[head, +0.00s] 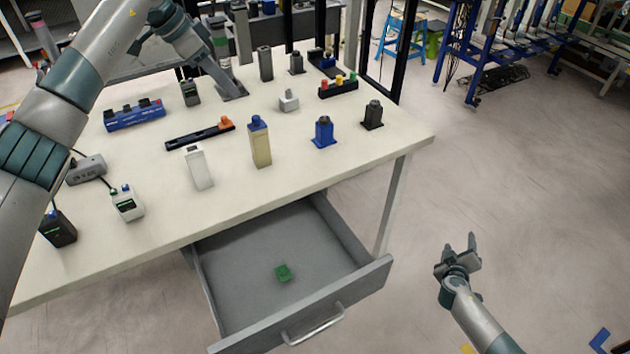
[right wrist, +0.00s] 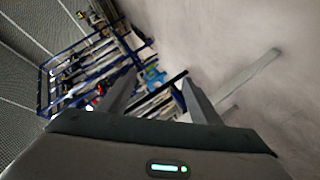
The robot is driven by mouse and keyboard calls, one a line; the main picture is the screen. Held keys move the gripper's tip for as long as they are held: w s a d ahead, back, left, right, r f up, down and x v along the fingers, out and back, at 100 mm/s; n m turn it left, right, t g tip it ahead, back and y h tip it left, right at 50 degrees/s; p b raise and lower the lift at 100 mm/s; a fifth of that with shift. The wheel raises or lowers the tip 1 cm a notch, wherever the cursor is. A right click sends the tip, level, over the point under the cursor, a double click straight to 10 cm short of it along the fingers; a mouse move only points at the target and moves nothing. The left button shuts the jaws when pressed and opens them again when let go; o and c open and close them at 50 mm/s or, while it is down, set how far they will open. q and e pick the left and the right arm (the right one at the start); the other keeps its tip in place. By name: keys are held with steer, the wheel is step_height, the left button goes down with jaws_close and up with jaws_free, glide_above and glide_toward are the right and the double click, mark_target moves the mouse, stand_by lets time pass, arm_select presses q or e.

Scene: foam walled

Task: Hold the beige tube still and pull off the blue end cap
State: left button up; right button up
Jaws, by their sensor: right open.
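The beige tube (head: 261,150) stands upright on the table, near its front edge, in the head view. The blue end cap (head: 257,123) sits on its top. My left gripper (head: 230,90) is over the back part of the table, behind and left of the tube and apart from it; its fingers are too unclear to tell open from shut. My right gripper (head: 459,252) is open and empty, out over the floor to the right of the table. Its two spread fingers also show in the right wrist view (right wrist: 155,98), with nothing between them.
A white block (head: 199,169) stands left of the tube, a dark rail (head: 200,135) lies behind it, and a blue block (head: 324,134) stands to the right.

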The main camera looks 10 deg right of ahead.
steer(key=w+d+r+t+h, duration=0.1)
steer(key=w+d+r+h, duration=0.15)
steer(key=r, duration=0.55)
steer(key=w+d+r+t+h, duration=0.1)
steer(key=w+d+r+t, duration=0.1)
steer(key=w+r, duration=0.35)
steer(key=w+a+r+n+t+y, duration=0.1)
steer(key=w+a+r+t+y, duration=0.2)
steer(key=a+r, duration=0.4)
steer(key=w+a+r+n+t+y, duration=0.1)
steer(key=w+a+r+n+y, duration=0.1)
steer(key=w+a+r, duration=0.35)
steer(key=s+a+r+y, duration=0.1)
steer(key=a+y, duration=0.3)
steer(key=a, duration=1)
steer(key=s+a+r+m+y, duration=0.1)
steer(key=s+a+y, duration=0.3)
steer(key=a, duration=1)
steer(key=s+a+r+m+y, duration=0.1)
steer(key=s+a+r+y, duration=0.1)
steer(key=a, duration=1.2)
steer(key=shift+s+a+r+g+y, duration=0.3)
steer(key=shift+s+y, duration=0.35)
steer(key=shift+y, duration=0.6)
steer(key=shift+w+f, duration=0.15)
